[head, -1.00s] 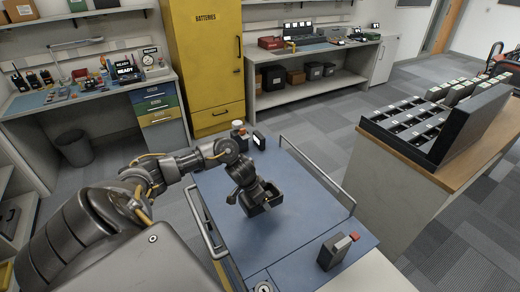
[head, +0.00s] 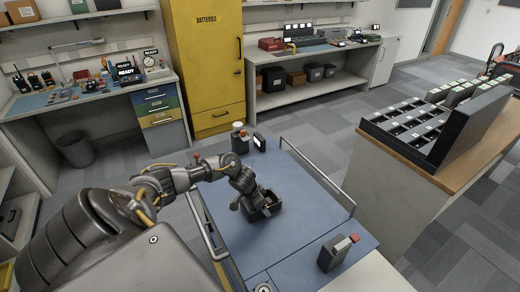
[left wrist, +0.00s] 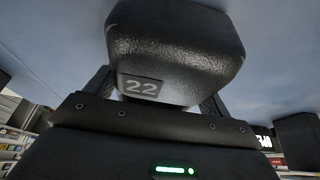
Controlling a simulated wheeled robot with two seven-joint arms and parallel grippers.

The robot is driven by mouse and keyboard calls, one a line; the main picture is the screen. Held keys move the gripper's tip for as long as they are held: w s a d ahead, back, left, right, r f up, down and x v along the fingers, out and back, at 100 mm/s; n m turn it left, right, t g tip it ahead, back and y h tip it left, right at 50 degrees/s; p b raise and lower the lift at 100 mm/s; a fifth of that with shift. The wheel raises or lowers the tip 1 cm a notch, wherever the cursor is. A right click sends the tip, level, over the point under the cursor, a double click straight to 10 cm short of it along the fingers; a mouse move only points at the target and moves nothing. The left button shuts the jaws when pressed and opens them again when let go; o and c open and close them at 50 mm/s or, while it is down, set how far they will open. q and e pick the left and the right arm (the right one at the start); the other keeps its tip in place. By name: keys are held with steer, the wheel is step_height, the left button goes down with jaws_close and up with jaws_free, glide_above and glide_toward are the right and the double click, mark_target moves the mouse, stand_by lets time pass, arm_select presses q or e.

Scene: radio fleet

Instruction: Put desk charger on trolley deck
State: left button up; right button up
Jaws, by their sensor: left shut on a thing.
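My left gripper (head: 254,198) is shut on a small black desk charger (head: 264,207) with an open top. The charger is over the middle of the trolley's blue deck (head: 300,190), very low; I cannot tell whether it touches. In the left wrist view the charger (left wrist: 185,50) fills the top middle, with a label reading 22, between the fingers. My right gripper is in neither view.
Metal rails (head: 325,180) flank the deck. A wooden-topped counter with charger racks (head: 425,125) is at right.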

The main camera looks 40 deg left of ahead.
arm_select(q)
steer(key=o, duration=1.1)
steer(key=shift+f, duration=0.15)
steer(key=shift+r, duration=0.3)
steer(key=v, duration=1.1)
steer(key=shift+s+r, duration=0.2)
steer(key=shift+r, duration=0.15)
